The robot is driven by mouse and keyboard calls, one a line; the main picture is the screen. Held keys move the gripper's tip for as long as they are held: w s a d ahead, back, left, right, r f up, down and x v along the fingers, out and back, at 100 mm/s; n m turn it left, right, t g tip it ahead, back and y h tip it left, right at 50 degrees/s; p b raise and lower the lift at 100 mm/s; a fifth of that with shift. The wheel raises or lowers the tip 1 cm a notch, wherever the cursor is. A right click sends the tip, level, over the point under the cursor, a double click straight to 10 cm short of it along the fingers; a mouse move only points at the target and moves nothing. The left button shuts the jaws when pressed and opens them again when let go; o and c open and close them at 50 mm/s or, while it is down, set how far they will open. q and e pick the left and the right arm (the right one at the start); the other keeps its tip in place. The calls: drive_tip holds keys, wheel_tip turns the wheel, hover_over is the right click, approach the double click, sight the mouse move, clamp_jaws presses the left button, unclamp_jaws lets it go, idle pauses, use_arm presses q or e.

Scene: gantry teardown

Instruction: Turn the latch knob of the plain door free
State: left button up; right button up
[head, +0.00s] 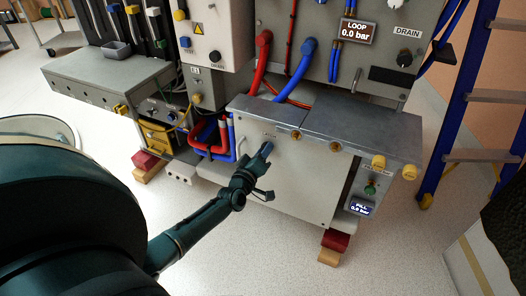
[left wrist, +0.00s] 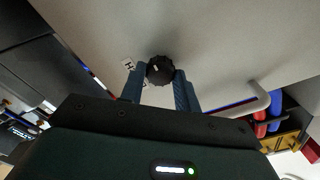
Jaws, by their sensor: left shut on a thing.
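The plain door (head: 300,178) is a pale flat panel on the front of the low cabinet, and it looks closed. Its latch knob (left wrist: 159,70) is round, black and ribbed, with a small light mark, near the door's top edge. My left gripper (head: 265,150) reaches up to the door from the lower left. In the left wrist view its two blue fingers (left wrist: 159,84) sit on either side of the knob and are shut on it. In the head view the fingers hide the knob. My right gripper is in neither view.
A pale bar handle (left wrist: 262,100) stands out from the door beside the knob. Red and blue hoses (head: 218,140) loop to the left of the door. A blue ladder (head: 460,110) stands at right. The floor in front is clear.

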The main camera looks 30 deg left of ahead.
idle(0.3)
use_arm(q)
drive_tip(key=o, duration=1)
drive_tip(key=s+p, duration=0.1)
drive_tip(key=s, duration=0.3)
drive_tip(key=s+d+p, duration=0.1)
drive_tip(key=s, duration=0.3)
drive_tip(key=s+p, duration=0.1)
drive_tip(key=s, duration=0.4)
drive_tip(key=shift+d, duration=0.4)
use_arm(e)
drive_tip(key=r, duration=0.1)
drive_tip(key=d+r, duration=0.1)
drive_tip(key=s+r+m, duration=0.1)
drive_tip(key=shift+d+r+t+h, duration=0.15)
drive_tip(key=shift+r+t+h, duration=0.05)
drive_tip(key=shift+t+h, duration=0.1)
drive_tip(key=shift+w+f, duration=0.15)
